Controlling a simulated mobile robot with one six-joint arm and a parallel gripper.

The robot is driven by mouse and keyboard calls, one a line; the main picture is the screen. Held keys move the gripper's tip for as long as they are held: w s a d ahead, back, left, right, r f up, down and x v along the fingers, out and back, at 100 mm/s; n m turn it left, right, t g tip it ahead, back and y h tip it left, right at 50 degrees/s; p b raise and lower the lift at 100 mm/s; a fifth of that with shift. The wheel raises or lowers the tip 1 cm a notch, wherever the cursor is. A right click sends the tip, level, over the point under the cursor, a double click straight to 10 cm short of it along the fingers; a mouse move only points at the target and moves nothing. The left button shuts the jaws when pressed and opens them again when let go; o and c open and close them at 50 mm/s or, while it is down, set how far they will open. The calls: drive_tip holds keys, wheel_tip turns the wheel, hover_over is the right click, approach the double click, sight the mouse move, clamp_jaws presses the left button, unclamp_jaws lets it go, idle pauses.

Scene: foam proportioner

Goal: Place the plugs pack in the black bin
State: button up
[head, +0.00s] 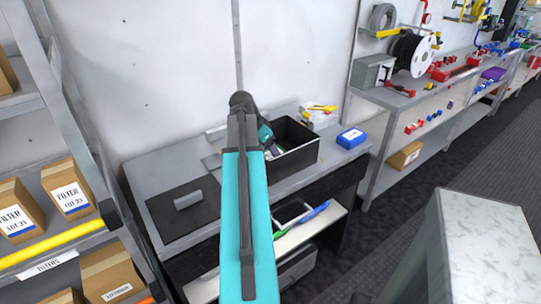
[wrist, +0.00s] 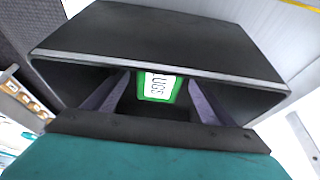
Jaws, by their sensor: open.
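The black bin (head: 297,158) stands on the grey workbench in the head view. In the wrist view the bin (wrist: 160,45) fills the upper part, with its wall across the picture. The plugs pack (wrist: 157,86), green with a white label reading "LUGS", shows inside the bin. My gripper (wrist: 158,100) is open, its two fingers apart and reaching into the bin on either side of the pack. I cannot tell whether the fingers touch the pack. In the head view my arm hides part of the bin's left side and most of my gripper.
A blue pack (head: 351,138) lies on the bench right of the bin. A grey block (head: 188,200) lies on the dark mat at the left. A white box with yellow items (head: 318,110) stands behind the bin. Filter boxes (head: 70,188) fill the left shelf.

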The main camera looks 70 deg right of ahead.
drive_tip(key=b+v, duration=0.1)
drive_tip(key=v, duration=0.8)
drive_tip(key=shift+r, duration=0.4)
drive_tip(key=shift+w+a, duration=0.1)
idle(0.3)
